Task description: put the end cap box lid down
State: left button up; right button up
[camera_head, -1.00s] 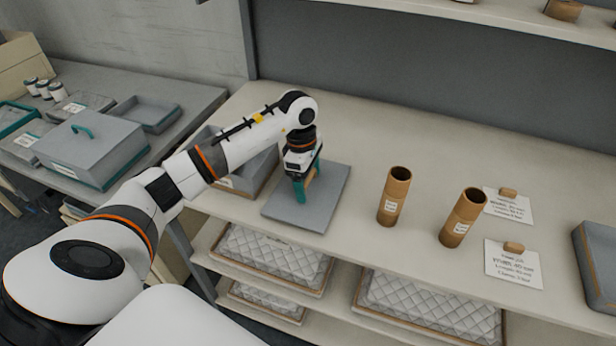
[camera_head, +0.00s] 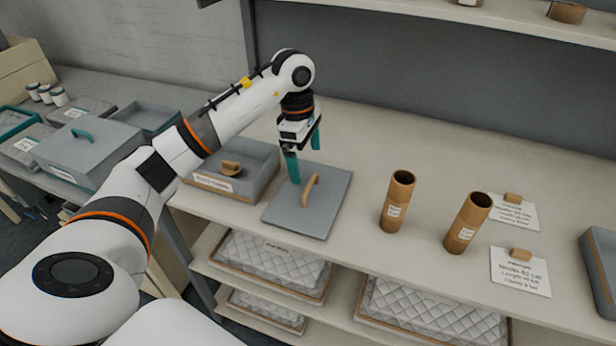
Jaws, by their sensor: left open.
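The end cap box lid (camera_head: 325,222) is a flat grey panel with a tan arched handle (camera_head: 310,190). It lies flat on the beige shelf, beside the end cap box. My left gripper (camera_head: 304,160) is open and empty, with teal fingers pointing down, above and just behind the handle. The end cap box (camera_head: 222,188) is an open grey tray with a white label on its front. A brown end cap (camera_head: 231,168) shows inside it; my left arm hides part of the box. My right gripper is not in view.
Two brown cardboard tubes (camera_head: 397,203) (camera_head: 467,224) stand upright right of the lid. White cards (camera_head: 519,275) with small brown pieces lie further right. A grey box (camera_head: 603,262) is at the right edge. Quilted wadding (camera_head: 270,262) lies on the lower shelf. A lidded grey box (camera_head: 88,150) stands left.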

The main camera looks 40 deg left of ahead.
pick_arm(q)
jog(key=r, duration=0.3)
jog(key=shift+s+a+r, duration=0.1)
jog(key=shift+a+r, duration=0.1)
jog(key=shift+r, duration=0.15)
